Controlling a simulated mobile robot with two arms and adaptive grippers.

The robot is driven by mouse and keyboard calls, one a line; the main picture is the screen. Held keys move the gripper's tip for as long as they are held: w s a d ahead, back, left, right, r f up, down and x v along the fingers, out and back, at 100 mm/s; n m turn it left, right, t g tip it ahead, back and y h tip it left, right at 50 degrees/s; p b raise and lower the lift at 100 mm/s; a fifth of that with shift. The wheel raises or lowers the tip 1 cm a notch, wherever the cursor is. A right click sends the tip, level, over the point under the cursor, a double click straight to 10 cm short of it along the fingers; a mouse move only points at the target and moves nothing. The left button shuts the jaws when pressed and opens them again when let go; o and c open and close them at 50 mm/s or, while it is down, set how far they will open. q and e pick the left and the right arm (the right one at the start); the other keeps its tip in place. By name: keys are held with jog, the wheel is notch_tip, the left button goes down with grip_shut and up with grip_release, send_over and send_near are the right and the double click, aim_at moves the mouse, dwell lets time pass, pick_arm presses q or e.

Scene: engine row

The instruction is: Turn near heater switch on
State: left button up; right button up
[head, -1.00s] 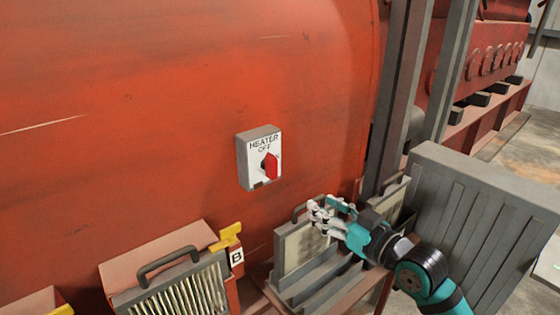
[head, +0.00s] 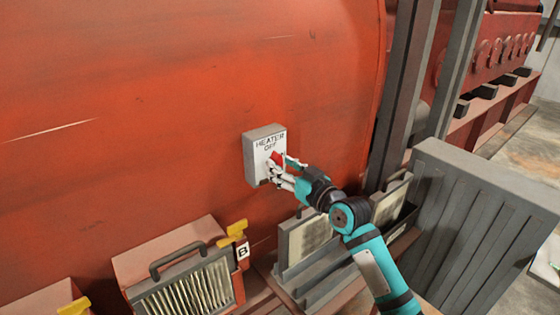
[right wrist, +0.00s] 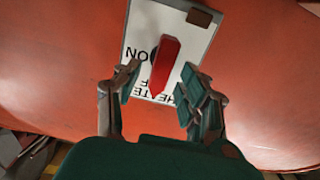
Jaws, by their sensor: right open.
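The heater switch box (head: 250,160) is a grey box with a white face on the red engine wall. Its face reads HEATER and OFF in the head view. Its red knob (head: 277,157) is partly hidden by my right gripper (head: 283,172) there. In the right wrist view the red knob (right wrist: 163,66) stands between the two open fingers of my right gripper (right wrist: 157,95), with a gap on each side. The white face (right wrist: 195,40) appears upside down there, with ON readable beside the knob. My left gripper is not in view.
A filter unit with a handle (head: 185,285) and a yellow latch (head: 233,232) sits below left. A grey ribbed panel (head: 480,220) stands at right. The red wall around the switch is clear.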

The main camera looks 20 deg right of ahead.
jog(key=shift+x, duration=0.75)
grip_shut()
